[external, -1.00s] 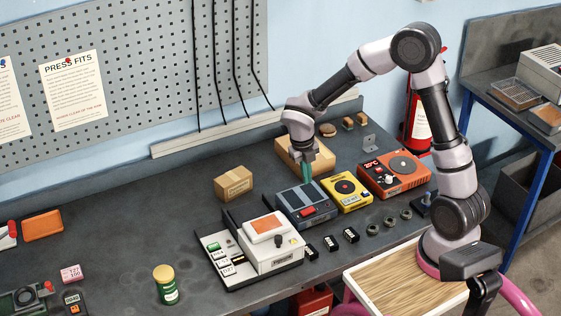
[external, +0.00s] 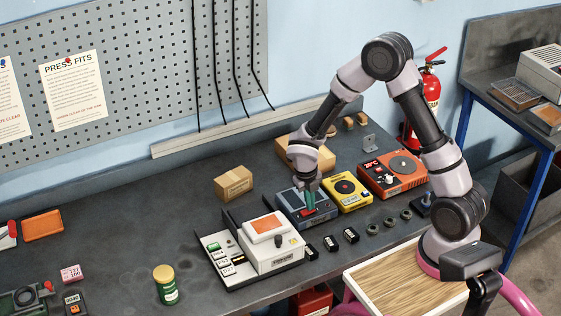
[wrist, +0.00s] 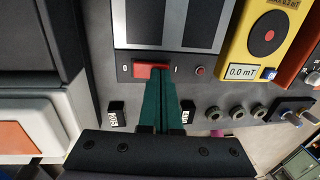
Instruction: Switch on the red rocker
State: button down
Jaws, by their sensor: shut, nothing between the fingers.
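The red rocker (wrist: 143,70) is set in the front panel of a blue-grey device (external: 293,202). In the wrist view, an "O"-like mark is at its left and an "I"-like mark at its right. My gripper (wrist: 160,76) has its green fingers together, with nothing between them. The fingertips are over the right part of the rocker, nearer the "I" mark, and hide some of it. In the external view my gripper (external: 309,209) points down at the rocker. I cannot tell whether the tips touch it or which way it is tilted.
A small round red lamp or button (wrist: 200,71) is right of the rocker. A yellow meter (external: 346,193) and an orange unit (external: 394,175) stand to the right. A white device (external: 272,246) stands to the left. Small black blocks (external: 331,243) lie in front.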

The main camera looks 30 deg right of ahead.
aim_at(304, 212)
jog(key=shift+f, duration=0.1)
jog(key=shift+s+d+f+y, duration=0.1)
jog(key=shift+d+f+y, duration=0.2)
jog(key=shift+d+y, duration=0.15)
jog(key=shift+s+a, duration=0.1)
jog(key=shift+a, duration=0.1)
jog(key=shift+f, duration=0.1)
jog(key=shift+a, duration=1.15)
jog(key=shift+d+r, duration=0.1)
jog(key=shift+r, duration=0.2)
notch_tip(304, 212, up, 14)
jog(key=shift+a, duration=0.35)
